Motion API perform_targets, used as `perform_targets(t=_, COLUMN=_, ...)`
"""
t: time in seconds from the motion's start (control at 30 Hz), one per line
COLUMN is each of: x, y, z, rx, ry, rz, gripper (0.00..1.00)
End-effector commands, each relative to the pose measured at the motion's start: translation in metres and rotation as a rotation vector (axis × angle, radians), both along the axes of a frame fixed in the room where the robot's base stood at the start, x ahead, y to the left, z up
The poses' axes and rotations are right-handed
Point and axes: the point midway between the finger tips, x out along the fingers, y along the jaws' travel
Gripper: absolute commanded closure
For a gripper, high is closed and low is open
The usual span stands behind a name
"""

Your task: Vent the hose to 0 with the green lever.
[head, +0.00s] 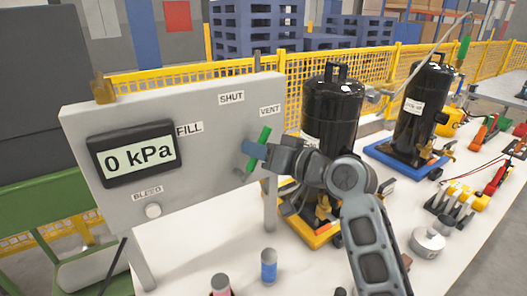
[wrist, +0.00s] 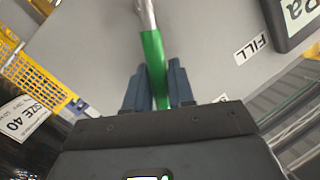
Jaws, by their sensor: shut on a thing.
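The grey panel (head: 205,195) carries a display (head: 137,154) that reads 0 kPa. The green lever (head: 262,138) is on the panel's right part, tilted with its upper end just below the VENT label (head: 270,109). My gripper (head: 252,150) reaches in from the right and is shut on the green lever. In the wrist view the green lever (wrist: 153,58) runs between the two blue-grey fingers of my gripper (wrist: 158,92), with a bare metal part beyond it. The fingers hide part of the lever's pivot area in the head view.
Small cylinders (head: 268,264) stand on the white table (head: 325,268) in front.

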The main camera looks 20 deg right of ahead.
Motion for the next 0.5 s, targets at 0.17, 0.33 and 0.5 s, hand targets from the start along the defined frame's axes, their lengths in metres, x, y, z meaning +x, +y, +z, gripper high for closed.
perform_targets(t=0.17, x=-0.002, y=0.011, z=0.005, rx=-0.155, ry=-0.025, rz=0.001, gripper=1.0)
perform_targets(t=0.33, x=-0.003, y=0.02, z=0.008, rx=-0.283, ry=-0.045, rz=0.002, gripper=1.0)
perform_targets(t=0.5, x=-0.004, y=0.027, z=0.008, rx=-0.38, ry=-0.06, rz=0.001, gripper=1.0)
